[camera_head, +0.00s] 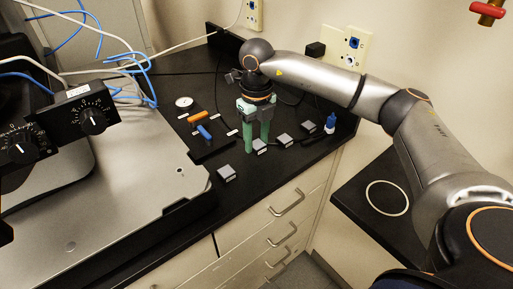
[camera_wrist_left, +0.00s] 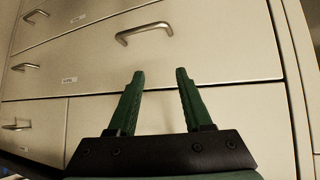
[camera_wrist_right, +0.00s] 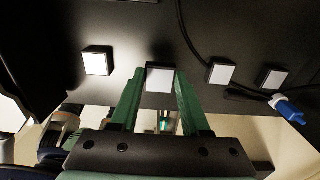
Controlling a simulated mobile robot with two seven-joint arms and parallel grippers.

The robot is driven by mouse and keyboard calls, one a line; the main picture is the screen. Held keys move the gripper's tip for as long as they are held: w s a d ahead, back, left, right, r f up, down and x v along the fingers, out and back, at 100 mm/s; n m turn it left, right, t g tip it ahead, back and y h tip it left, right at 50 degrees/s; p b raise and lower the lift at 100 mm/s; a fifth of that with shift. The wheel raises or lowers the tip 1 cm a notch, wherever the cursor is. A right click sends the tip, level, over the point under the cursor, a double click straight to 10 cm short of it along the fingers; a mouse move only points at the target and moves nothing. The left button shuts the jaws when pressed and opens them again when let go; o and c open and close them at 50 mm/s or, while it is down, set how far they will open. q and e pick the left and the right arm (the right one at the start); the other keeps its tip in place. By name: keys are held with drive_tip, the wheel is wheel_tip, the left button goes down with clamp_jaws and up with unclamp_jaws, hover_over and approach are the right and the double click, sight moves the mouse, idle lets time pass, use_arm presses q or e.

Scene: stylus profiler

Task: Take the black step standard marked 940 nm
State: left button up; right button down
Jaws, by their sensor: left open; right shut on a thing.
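Several small dark blocks with pale tops stand on the black bench; no marking is legible, so I cannot tell which reads 940 nm. My right gripper (camera_head: 257,142) reaches down, its green fingers shut on one block (camera_head: 259,147). That block (camera_wrist_right: 160,78) shows between the right fingertips (camera_wrist_right: 155,85) in the right wrist view. It appears still at bench level. Other blocks stand at the front left (camera_head: 226,172) and to the right (camera_head: 284,140), (camera_head: 308,127). My left gripper (camera_wrist_left: 158,82) is open and empty, facing drawer fronts; it is outside the head view.
The large instrument base (camera_head: 110,190) fills the left. Dark cables run behind the blocks. Drawers (camera_head: 275,220) lie below the bench edge.

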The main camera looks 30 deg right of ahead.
drive_tip(key=s+a+r+b, duration=0.1)
drive_tip(key=s+a+r, duration=0.5)
drive_tip(key=s+r, duration=0.3)
drive_tip(key=s, duration=0.3)
drive_tip(key=shift+s+a+r, duration=0.2)
drive_tip(key=shift+a+r, duration=0.1)
drive_tip(key=c, duration=1)
unclamp_jaws()
clamp_jaws()
